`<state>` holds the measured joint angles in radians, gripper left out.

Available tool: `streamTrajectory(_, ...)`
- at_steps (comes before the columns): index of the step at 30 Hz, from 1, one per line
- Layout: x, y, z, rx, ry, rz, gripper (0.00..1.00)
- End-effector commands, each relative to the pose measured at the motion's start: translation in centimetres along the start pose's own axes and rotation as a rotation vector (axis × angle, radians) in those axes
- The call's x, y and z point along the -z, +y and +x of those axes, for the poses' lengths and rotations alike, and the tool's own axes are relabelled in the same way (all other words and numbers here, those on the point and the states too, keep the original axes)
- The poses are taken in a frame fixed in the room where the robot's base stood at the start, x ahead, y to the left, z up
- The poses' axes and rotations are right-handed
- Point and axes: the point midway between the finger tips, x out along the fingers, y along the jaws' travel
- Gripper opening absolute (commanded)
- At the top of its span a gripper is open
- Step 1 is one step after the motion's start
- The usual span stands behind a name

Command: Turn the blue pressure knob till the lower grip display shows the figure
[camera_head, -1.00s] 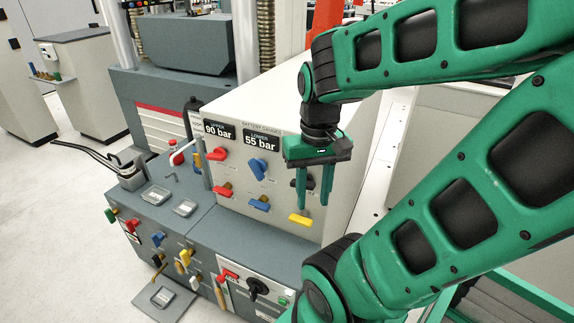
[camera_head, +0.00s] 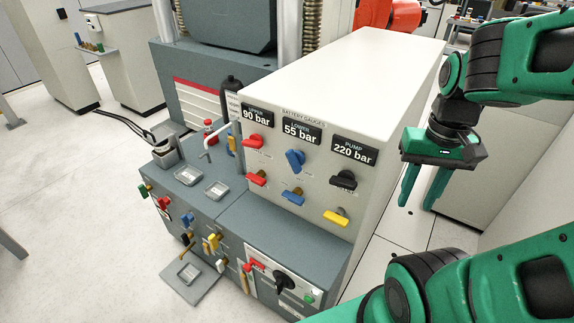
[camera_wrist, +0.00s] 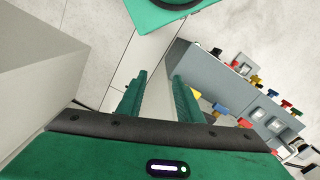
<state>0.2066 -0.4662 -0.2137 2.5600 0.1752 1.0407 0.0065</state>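The blue pressure knob (camera_head: 294,160) is on the front panel of the white gauge box, below the lower grip display (camera_head: 301,131), which reads 55 bar. A second blue handle (camera_head: 292,195) is below that knob. My gripper (camera_head: 416,197) is to the right of the box, apart from the panel, with its two green fingers pointing down. In the wrist view the fingers (camera_wrist: 158,85) stand apart with nothing between them.
The upper display (camera_head: 256,115) reads 90 bar and the pump display (camera_head: 354,149) reads 220 bar. Red knobs (camera_head: 257,142), a black knob (camera_head: 343,180) and a yellow handle (camera_head: 336,216) share the panel. A grey lower console (camera_head: 290,240) juts out below. Floor is clear at left.

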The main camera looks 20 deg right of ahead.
Motion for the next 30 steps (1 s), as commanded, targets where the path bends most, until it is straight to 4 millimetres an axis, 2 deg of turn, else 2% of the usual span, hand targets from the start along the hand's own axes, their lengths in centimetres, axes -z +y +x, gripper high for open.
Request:
streamTrajectory(1,-0.8,0.4,-0.4,0.004,0.007,-0.004,0.33)
streamTrajectory(3,-0.8,0.3,-0.3,-0.002,0.004,-0.013,0.33)
streamTrajectory(8,1.2,-0.9,0.5,-0.051,-0.029,-0.070,0.33)
streamTrajectory(18,4.9,-8.1,4.1,-0.258,-0.073,-0.259,0.33)
streamTrajectory(24,5.8,-13.0,6.7,-0.399,-0.047,-0.374,0.33)
streamTrajectory(30,5.8,-17.9,9.4,-0.550,0.027,-0.467,0.33)
